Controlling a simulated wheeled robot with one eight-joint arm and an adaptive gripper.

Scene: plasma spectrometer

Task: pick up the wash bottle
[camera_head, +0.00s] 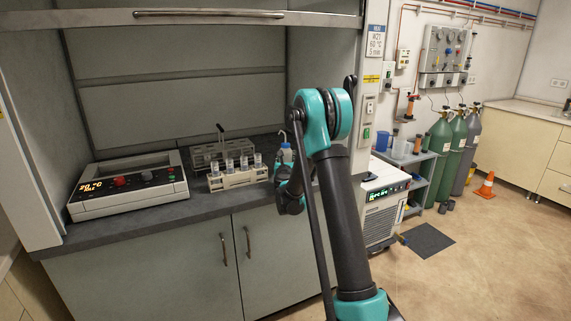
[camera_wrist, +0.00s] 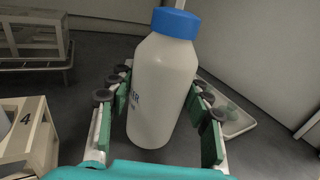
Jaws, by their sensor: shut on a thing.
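The wash bottle is a white bottle with a blue cap and dark lettering. In the wrist view the wash bottle (camera_wrist: 162,88) stands between the two green-padded fingers of my gripper (camera_wrist: 160,115), which is shut on it. The bottle looks upright and close to the dark bench top; I cannot tell whether its base touches. In the head view only the upper part of the wash bottle (camera_head: 286,152) shows beside my arm, which hides the rest of it and most of my gripper.
A pale tray (camera_wrist: 232,118) lies behind the bottle at right. A hotplate-like device (camera_head: 128,187) is at far left. Bare bench (camera_wrist: 95,62) lies behind the bottle.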

